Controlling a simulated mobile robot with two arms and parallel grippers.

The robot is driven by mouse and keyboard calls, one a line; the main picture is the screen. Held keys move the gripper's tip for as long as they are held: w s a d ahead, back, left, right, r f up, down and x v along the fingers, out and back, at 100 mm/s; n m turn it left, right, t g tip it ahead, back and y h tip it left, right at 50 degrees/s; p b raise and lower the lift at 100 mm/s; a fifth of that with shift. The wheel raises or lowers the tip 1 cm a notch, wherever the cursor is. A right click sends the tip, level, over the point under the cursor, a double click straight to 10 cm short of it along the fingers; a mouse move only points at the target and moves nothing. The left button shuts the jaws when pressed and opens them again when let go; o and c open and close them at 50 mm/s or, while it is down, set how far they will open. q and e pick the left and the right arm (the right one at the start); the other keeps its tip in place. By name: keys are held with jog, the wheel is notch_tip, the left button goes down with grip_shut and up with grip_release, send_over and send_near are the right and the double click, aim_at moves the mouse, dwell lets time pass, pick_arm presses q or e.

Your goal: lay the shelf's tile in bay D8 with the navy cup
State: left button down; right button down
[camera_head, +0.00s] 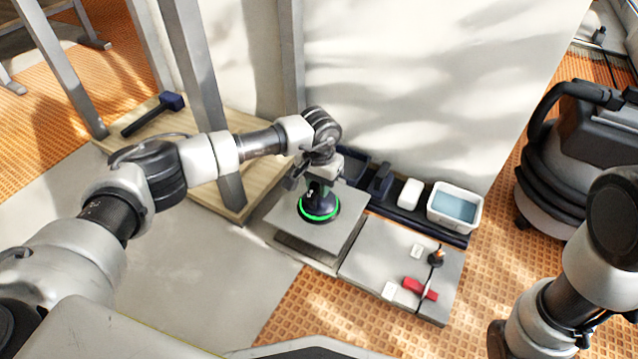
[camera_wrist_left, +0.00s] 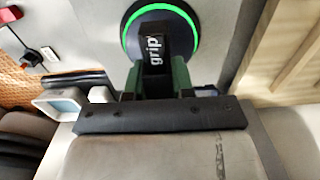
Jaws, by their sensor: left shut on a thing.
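The navy suction cup (camera_head: 318,203) has a lit green ring around its base and sits upright on a square grey tile (camera_head: 285,218). My left gripper (camera_head: 320,178) is shut on the cup's handle above the tile. In the left wrist view the handle reads "grip" (camera_wrist_left: 155,52), with the fingers (camera_wrist_left: 158,85) on either side of it. The tile lies over the bay, with a dark gap (camera_head: 305,250) showing under its front edge. I cannot tell whether it touches the bed. No label for D8 is readable. My right gripper is out of view.
Right of the tile is a laid slab (camera_head: 385,255) bearing a red-handled tool (camera_head: 420,288) and small white pieces. Behind stand a dark tray and a white tub (camera_head: 455,207). A wooden board (camera_head: 225,190) with a mallet (camera_head: 155,112) and metal posts stands left. A vacuum (camera_head: 575,145) stands right.

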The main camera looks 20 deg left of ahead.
aim_at(320, 200)
pick_arm(q)
jog(key=shift+f+b, duration=0.9)
jog(key=shift+f, duration=0.35)
jog(key=shift+f, duration=0.15)
jog(key=shift+f, duration=0.75)
jog(key=shift+f, duration=0.7)
jog(key=shift+f, duration=0.95)
dwell(1.0)
jog(key=c, duration=0.9)
grip_release()
